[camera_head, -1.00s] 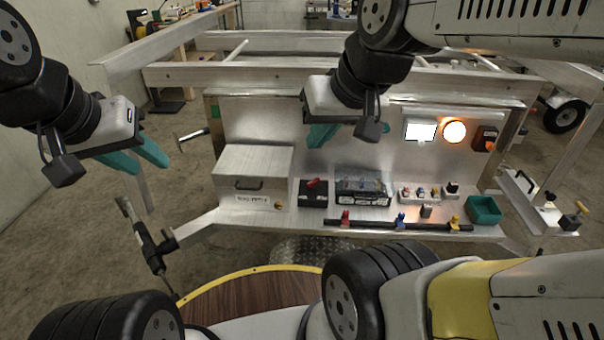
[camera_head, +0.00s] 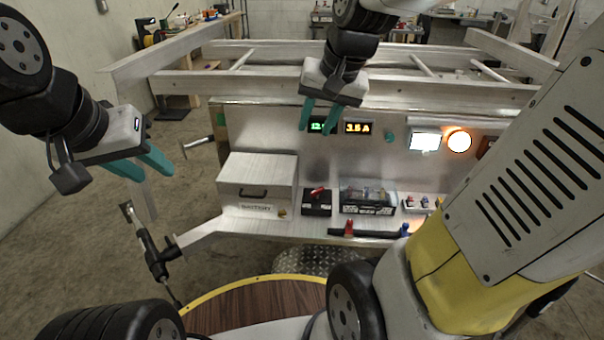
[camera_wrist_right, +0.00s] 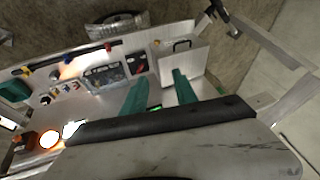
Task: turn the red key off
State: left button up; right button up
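The red key (camera_head: 317,190) sits on top of a small black box (camera_head: 317,208) on the trailer's shelf, right of the metal case. In the right wrist view the red key (camera_wrist_right: 139,67) lies beyond the fingertips, left of the gap between them. My right gripper (camera_head: 319,118) has teal fingers, spread apart and empty, in front of the upright panel, above the key and apart from it. It also shows in the wrist view (camera_wrist_right: 160,78). My left gripper (camera_head: 150,172) is open and empty at the left, away from the panel.
A metal case (camera_head: 256,190) stands left of the key; a black battery-like box (camera_head: 368,197) stands right of it. A dark bar (camera_head: 375,233) with coloured clamps runs along the shelf front. Lit displays (camera_head: 357,127) and an orange lamp (camera_head: 458,141) are on the panel.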

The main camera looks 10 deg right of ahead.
jog(key=w+d+f+m+g, duration=0.1)
jog(key=w+f+m, duration=0.15)
jog(key=w, duration=0.25)
jog(key=w+d+f+m, duration=0.1)
jog(key=w+f, duration=0.2)
jog(key=w, duration=0.3)
jog(key=m+g+h, duration=0.2)
jog(key=m+g, duration=0.2)
jog(key=m, duration=0.2)
send_over(314, 191)
notch_tip(314, 191, down, 25)
notch_tip(314, 191, down, 8)
jog(key=shift+r, duration=0.2)
jog(key=shift+c, duration=0.2)
grip_shut()
